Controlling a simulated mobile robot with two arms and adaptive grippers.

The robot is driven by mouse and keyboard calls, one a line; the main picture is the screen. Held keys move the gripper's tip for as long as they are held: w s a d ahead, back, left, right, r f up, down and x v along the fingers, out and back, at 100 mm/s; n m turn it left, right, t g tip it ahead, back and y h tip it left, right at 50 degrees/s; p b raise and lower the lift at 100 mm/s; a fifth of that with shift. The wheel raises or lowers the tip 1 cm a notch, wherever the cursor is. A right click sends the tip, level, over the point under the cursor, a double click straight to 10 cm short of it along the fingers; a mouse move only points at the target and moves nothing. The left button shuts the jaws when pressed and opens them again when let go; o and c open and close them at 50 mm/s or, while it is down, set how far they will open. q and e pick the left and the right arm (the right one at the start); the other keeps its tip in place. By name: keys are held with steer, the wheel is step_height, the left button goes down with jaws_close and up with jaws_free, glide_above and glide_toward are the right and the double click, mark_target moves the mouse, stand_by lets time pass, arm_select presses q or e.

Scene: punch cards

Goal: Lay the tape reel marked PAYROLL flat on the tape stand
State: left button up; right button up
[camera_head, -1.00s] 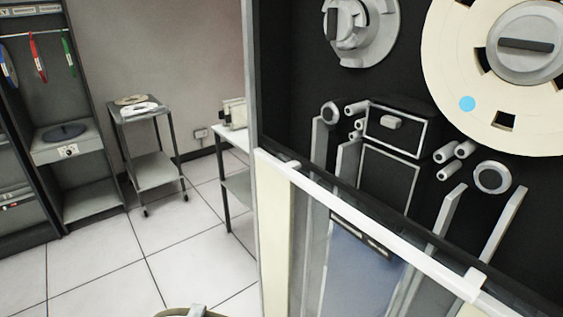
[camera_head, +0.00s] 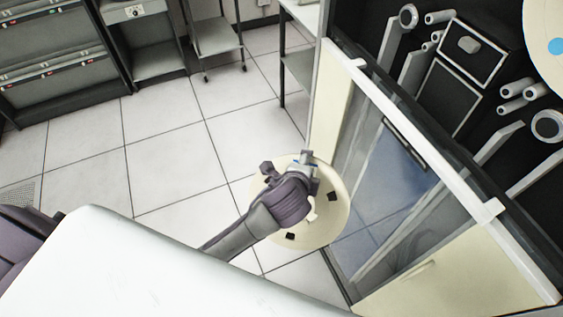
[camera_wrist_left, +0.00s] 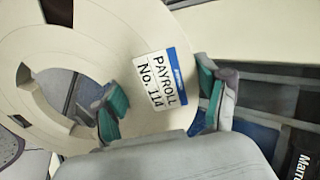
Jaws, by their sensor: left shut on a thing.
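The cream reel (camera_head: 335,205) is in my left gripper, low in front of the tape cabinet. In the left wrist view the reel (camera_wrist_left: 115,35) carries a white and blue label (camera_wrist_left: 160,78) reading PAYROLL No. 114. My left gripper (camera_head: 290,178) is shut on the reel's flat body. Its fingers (camera_wrist_left: 163,105) lie on either side of the label in the wrist view. A small wheeled stand (camera_head: 216,38) is at the upper left of the head view. Its top is cut off, and I cannot tell whether it is the tape stand. My right gripper is not in view.
The tall cabinet with a glass door (camera_head: 385,190) fills the right side, close to the reel. Dark shelving (camera_head: 60,75) stands at the far left, and a white table (camera_head: 300,12) is beyond. Tiled floor (camera_head: 165,135) between them is clear.

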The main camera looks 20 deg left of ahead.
arm_select(q)
steer(key=w+g+p, duration=0.1)
steer(key=g+p, duration=0.1)
steer(key=w+d+r+g+p, duration=0.1)
steer(key=g, duration=0.1)
steer(key=shift+d+p, duration=0.2)
steer(key=shift+p, duration=0.15)
steer(key=shift+a+r+g+p, duration=0.35)
steer(key=shift+r+g+p, duration=0.15)
steer(key=shift+g+p, duration=0.7)
steer(key=a+r+g+p, duration=0.1)
steer(key=r, duration=0.1)
steer(key=a+r+g+p, duration=0.1)
steer(key=a+r+p, duration=0.1)
steer(key=s+a+r+m+g+p, duration=0.1)
steer(key=a+r, duration=0.1)
steer(key=shift+g+h, duration=0.4)
steer(key=shift+s+a+r+p, duration=0.1)
steer(key=shift+a+r+p, duration=0.15)
steer(key=shift+p, duration=0.05)
